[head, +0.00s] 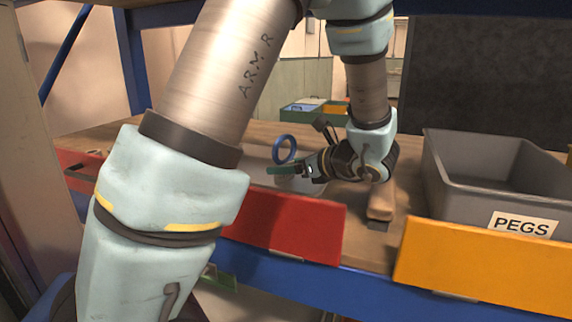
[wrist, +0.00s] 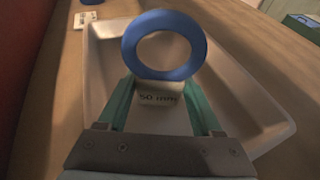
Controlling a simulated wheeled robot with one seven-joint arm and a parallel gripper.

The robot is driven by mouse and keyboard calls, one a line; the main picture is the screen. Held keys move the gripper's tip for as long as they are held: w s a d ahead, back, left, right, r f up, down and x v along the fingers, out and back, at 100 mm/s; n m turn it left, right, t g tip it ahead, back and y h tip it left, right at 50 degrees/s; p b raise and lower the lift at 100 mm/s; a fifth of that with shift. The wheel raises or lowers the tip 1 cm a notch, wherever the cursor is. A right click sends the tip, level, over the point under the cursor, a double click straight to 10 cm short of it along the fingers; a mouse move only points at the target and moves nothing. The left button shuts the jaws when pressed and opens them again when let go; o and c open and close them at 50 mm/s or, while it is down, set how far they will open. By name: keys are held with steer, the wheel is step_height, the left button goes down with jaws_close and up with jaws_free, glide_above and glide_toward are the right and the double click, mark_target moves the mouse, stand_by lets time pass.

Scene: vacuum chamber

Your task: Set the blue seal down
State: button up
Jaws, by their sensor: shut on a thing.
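The blue seal (head: 275,150) is a ring standing upright at my gripper (head: 284,170). In the wrist view the blue seal (wrist: 131,46) stands just beyond the green fingertips, above a pale tab marked "50 mm". My gripper (wrist: 158,97) is shut on this tab, one finger on each side. A shallow off-white tray (wrist: 262,108) lies below the seal and fingers. The seal appears raised above the tray floor. The fingers and seal hide part of the tray.
A grey bin labelled PEGS (head: 470,200) stands at right behind an orange panel (head: 480,270). A red panel (head: 285,225) fronts the wooden shelf. A wooden block (head: 381,203) lies near my wrist. A small white card (wrist: 85,19) lies beyond the tray.

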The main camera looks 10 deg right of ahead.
steer(key=shift+f, duration=0.2)
steer(key=shift+s+a+f+b, duration=0.15)
steer(key=shift+f+b, duration=0.3)
steer(key=shift+f, duration=0.2)
steer(key=o, duration=1.4)
steer(key=shift+s+f, duration=0.1)
steer(key=shift+f, duration=0.05)
steer(key=shift+c, duration=0.2)
steer(key=shift+r, duration=0.3)
steer(key=v, duration=0.4)
steer(key=b+v, duration=0.1)
steer(key=v, duration=0.3)
steer(key=r+b+v, duration=0.1)
steer(key=v, duration=0.3)
steer(key=shift+w, duration=0.3)
steer(key=shift+s, duration=0.1)
steer(key=shift+r, duration=0.1)
